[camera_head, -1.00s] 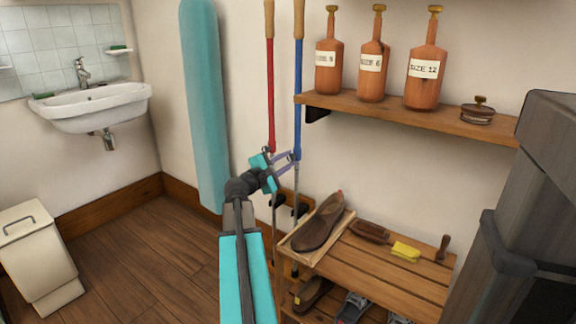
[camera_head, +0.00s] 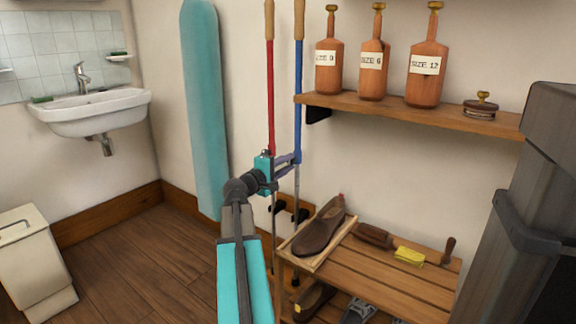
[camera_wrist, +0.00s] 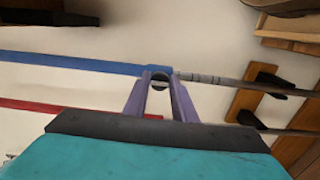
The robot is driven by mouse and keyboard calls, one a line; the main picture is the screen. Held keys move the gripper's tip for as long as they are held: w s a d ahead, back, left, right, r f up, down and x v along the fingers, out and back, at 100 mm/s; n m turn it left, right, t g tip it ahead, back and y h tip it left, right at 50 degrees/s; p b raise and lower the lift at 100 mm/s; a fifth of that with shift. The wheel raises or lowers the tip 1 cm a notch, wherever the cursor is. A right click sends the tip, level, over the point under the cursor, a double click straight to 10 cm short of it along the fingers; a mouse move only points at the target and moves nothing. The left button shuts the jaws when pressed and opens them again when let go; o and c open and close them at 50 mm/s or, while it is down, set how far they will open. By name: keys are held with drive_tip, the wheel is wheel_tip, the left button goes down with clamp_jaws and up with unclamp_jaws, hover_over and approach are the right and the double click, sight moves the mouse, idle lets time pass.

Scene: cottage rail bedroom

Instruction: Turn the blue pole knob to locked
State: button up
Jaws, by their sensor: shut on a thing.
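The blue pole (camera_head: 298,100) stands upright against the wall, with a wooden handle on top and a thin grey lower shaft. It runs across the wrist view as a blue bar (camera_wrist: 75,62). Its knob (camera_wrist: 158,71) is where the blue tube ends and the grey shaft begins. My gripper (camera_head: 294,159) is at that joint, and its two purple fingers (camera_wrist: 160,80) are closed around the knob from either side. The fingers partly hide the knob, and no lock marking can be read.
A red pole (camera_head: 270,100) stands close on the left, beside a teal ironing board (camera_head: 206,110). A shelf (camera_head: 400,112) with several brown bottles is at upper right. A slatted bench (camera_head: 390,285) with a shoe (camera_head: 320,228) on a tray is just below right.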

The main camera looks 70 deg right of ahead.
drive_tip(key=o, duration=1)
drive_tip(key=shift+a, duration=0.15)
drive_tip(key=shift+p+v, duration=2.3)
drive_tip(key=shift+v, duration=4.5)
drive_tip(key=shift+w+r, duration=0.1)
drive_tip(key=shift+w, duration=0.05)
